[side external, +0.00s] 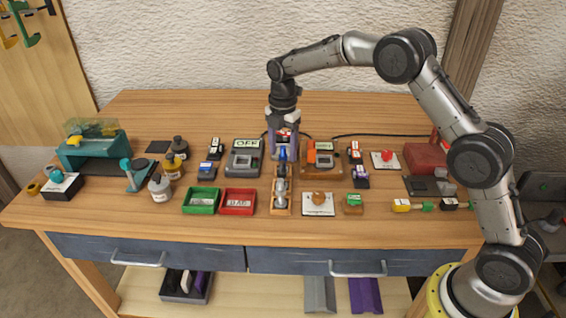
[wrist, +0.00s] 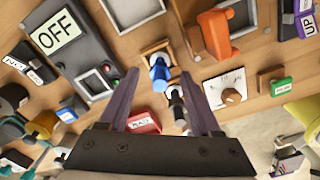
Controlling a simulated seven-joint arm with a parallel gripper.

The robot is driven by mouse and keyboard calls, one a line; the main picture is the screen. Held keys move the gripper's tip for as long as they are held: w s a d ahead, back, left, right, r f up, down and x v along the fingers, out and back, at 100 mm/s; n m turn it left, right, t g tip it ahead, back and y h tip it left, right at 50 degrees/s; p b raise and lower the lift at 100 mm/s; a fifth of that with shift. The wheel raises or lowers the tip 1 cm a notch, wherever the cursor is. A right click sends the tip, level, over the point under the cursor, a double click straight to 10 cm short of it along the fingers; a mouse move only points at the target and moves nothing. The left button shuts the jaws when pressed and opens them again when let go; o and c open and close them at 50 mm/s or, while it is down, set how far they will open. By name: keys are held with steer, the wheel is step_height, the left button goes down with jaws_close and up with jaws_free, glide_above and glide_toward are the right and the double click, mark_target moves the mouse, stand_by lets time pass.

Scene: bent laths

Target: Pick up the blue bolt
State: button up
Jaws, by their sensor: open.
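The blue bolt (wrist: 160,75) stands in a narrow wooden rack (side external: 272,205) at the middle of the bench; its blue head also shows in the side view (side external: 283,154). Grey and dark bolts (side external: 281,186) sit in the same rack in front of it. My gripper (side external: 284,155) points down over the back end of the rack, with its purple fingers apart. In the wrist view my gripper (wrist: 158,76) shows open, with the blue bolt between its fingertips in the picture. I cannot tell how far the fingertips are above the bolt.
A grey device marked OFF (side external: 244,158) stands close left of the rack, and an orange device (side external: 321,160) close right. Green (side external: 200,201) and red (side external: 238,202) trays lie front left. A white card with an orange knob (side external: 318,203) lies front right. Bare wood runs along the front edge.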

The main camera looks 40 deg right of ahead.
mark_target(283, 156)
steer(key=shift+f, duration=1.7)
jaws_close()
